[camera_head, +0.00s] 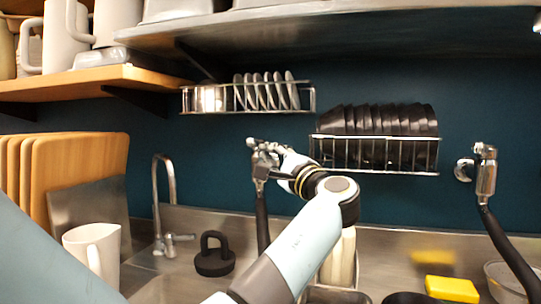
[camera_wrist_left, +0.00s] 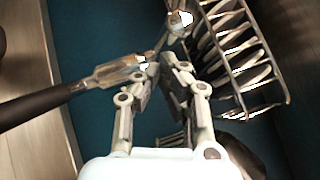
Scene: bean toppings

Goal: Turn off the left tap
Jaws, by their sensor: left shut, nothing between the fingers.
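The left wall tap (camera_head: 261,172) has a metal head and a dark hose hanging below it, against the blue wall in the head view. My left gripper (camera_head: 268,150) is at the top of this tap and partly covers it. In the left wrist view, the tap's metal body (camera_wrist_left: 112,74) lies tilted beside the fingertips of my left gripper (camera_wrist_left: 158,66). The fingers are shut with nothing between them. I cannot tell whether a fingertip touches the tap. A metal knob (camera_wrist_left: 180,22) shows just beyond the fingertips. My right gripper is not in view.
A wire rack with plates (camera_head: 266,94) hangs above the gripper, and a rack of dark bowls (camera_head: 385,132) hangs to the right. A similar right tap (camera_head: 486,172) is farther right. A curved faucet (camera_head: 157,200) and a black kettlebell-shaped object (camera_head: 214,262) stand at lower left.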

